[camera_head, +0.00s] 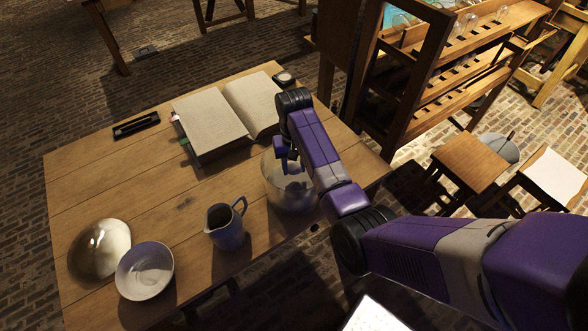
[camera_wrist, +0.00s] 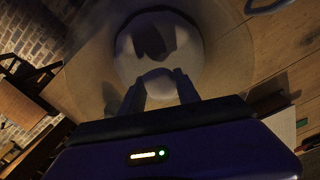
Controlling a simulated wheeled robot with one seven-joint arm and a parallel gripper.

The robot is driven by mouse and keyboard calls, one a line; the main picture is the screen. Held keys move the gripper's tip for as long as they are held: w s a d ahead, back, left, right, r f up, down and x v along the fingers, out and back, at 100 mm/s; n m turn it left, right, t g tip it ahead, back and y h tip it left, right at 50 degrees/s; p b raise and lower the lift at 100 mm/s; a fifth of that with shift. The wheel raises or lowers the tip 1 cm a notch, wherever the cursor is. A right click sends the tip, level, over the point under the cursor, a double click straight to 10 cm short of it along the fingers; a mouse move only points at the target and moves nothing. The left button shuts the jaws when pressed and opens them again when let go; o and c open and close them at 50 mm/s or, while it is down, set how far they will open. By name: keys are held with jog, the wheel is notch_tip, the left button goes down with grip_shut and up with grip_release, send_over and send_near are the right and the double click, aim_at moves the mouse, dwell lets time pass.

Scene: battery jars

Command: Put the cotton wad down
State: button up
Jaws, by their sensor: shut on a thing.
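My gripper (camera_head: 288,163) reaches down at the glass jar (camera_head: 287,198), which stands near the right edge of the wooden table. In the wrist view the two fingers (camera_wrist: 160,84) are spaced apart, with the pale, rounded cotton wad (camera_wrist: 158,79) held between their tips. Beyond it is a larger pale round shape (camera_wrist: 160,42) with a dark shadow on it; I cannot tell if it is the jar's floor. The jar's clear wall rings the view. In the head view the wad is too small and dim to make out.
On the table (camera_head: 100,190) are a blue jug (camera_head: 226,228), a white bowl (camera_head: 145,271), a shiny metal dome (camera_head: 98,248), an open book (camera_head: 228,115), a dark pen tray (camera_head: 136,125) and a small round dark item (camera_head: 284,78). A wooden rack (camera_head: 440,75) stands beyond. The table's middle left is clear.

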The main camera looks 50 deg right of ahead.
aim_at(294, 165)
jog(key=shift+f, duration=1.1)
jog(key=shift+f, duration=0.15)
jog(key=o, duration=1.2)
notch_tip(294, 165, up, 12)
jog(key=shift+r, duration=0.25)
